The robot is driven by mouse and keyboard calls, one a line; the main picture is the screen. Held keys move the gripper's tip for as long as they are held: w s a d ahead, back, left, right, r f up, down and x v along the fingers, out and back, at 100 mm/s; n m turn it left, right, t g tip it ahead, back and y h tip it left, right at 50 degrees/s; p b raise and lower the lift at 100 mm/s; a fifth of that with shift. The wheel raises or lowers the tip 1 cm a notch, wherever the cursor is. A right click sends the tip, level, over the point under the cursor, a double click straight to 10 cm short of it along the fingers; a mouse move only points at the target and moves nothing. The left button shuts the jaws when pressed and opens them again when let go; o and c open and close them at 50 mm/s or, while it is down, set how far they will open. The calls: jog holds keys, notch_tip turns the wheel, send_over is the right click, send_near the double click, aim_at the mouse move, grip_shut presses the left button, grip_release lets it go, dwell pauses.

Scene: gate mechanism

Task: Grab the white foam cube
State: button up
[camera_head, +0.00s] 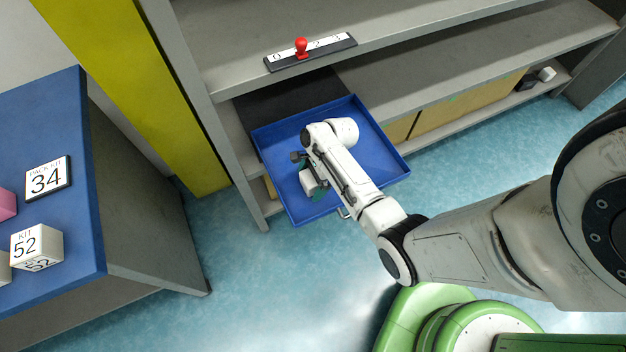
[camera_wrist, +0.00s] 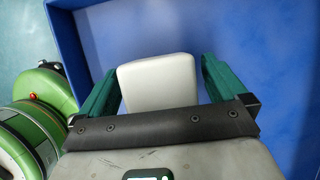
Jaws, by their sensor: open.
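The white foam cube (camera_wrist: 158,83) lies in a blue tray, between the two green fingers of my gripper (camera_wrist: 158,80) in the wrist view. The gripper is open, with a gap showing between the cube and each finger. In the head view my gripper (camera_head: 308,187) reaches down into the blue tray (camera_head: 268,147), and the cube there is hard to tell apart from my white arm parts. The tray wall (camera_wrist: 72,45) also shows in the wrist view.
A grey shelf (camera_head: 420,88) stands behind the tray, with a red knob (camera_head: 301,46) on a numbered strip. A small white block (camera_head: 546,74) sits on the lower shelf at right. A blue-topped table (camera_head: 85,235) with kit boxes (camera_head: 36,247) is at left. Blue floor (camera_head: 260,290) is clear between.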

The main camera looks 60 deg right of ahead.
jog(key=c, duration=1)
jog(key=shift+r, duration=0.1)
jog(key=shift+c, duration=0.2)
